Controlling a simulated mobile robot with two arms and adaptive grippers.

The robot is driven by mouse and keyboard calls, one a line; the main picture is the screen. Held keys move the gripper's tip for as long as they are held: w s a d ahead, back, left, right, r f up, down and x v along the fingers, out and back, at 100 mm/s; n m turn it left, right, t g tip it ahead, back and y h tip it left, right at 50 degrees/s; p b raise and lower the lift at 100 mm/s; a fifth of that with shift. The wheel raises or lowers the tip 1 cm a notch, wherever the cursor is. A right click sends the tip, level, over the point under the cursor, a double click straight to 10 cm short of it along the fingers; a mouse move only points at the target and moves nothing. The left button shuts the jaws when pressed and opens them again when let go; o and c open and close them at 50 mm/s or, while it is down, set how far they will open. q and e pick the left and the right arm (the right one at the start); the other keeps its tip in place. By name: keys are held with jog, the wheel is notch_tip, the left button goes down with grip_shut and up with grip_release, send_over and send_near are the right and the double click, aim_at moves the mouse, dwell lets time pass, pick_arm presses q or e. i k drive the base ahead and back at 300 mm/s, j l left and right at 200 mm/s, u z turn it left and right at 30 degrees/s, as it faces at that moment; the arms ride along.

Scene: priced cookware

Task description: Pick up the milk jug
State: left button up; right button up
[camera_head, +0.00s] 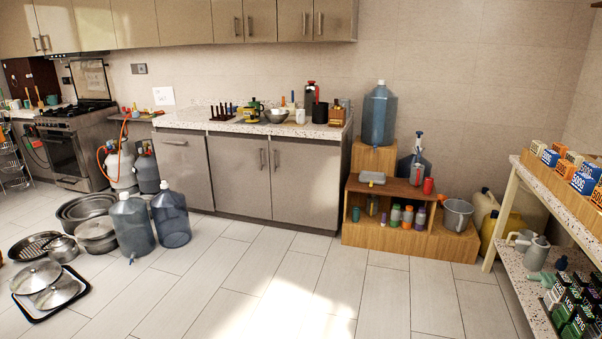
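No thing here is plainly marked as the milk jug. A grey-white jug with a spout (537,253) stands upright on the lower shelf at the right, and a smaller pale vessel with a handle (521,239) is beside it. I cannot tell which of them, if either, is the milk jug. Neither of my grippers shows in the head view, and nothing is seen being held.
A speckled shelf unit (508,257) on the right carries several labelled boxes. A wooden step stand (360,229) holds bottles, a bucket (456,214) and a blue water jug (379,116). Pots and two water bottles (170,216) stand at left. The middle floor is clear.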

aim_at(300, 113)
jog(key=i+l+u, duration=0.1)
jog(key=i, duration=0.4)
jog(key=i+l, duration=0.15)
jog(key=i, duration=0.35)
jog(key=i+l+u, duration=0.15)
jog(key=i, duration=0.3)
jog(key=i+l+u, duration=0.1)
jog(key=i, duration=0.4)
